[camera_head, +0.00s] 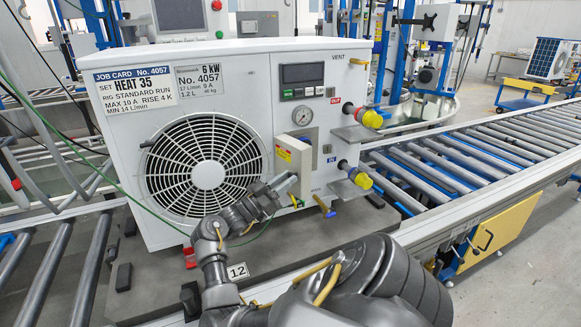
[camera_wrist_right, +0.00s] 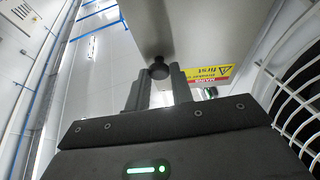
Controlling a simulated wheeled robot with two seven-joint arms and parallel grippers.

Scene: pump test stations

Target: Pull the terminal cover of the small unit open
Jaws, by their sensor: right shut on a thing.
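The small unit (camera_head: 225,68) is a white box with a round fan grille and a 6 kW label. Its terminal cover (camera_head: 300,150) is a cream panel with a yellow warning label, right of the fan. The cover (camera_wrist_right: 185,30) also shows in the right wrist view, with a dark round knob (camera_wrist_right: 159,68). My right gripper (camera_head: 288,184) is at the lower part of the cover, its fingers (camera_wrist_right: 158,88) shut on the knob. I cannot tell whether the cover stands slightly open. The gripper hides the cover's lower left part. My left gripper is not in view.
A gauge (camera_head: 303,116) and display sit above the cover. Yellow-capped pipe ports (camera_head: 362,180) stick out on the unit's right side. Roller conveyors (camera_head: 480,160) run on both sides.

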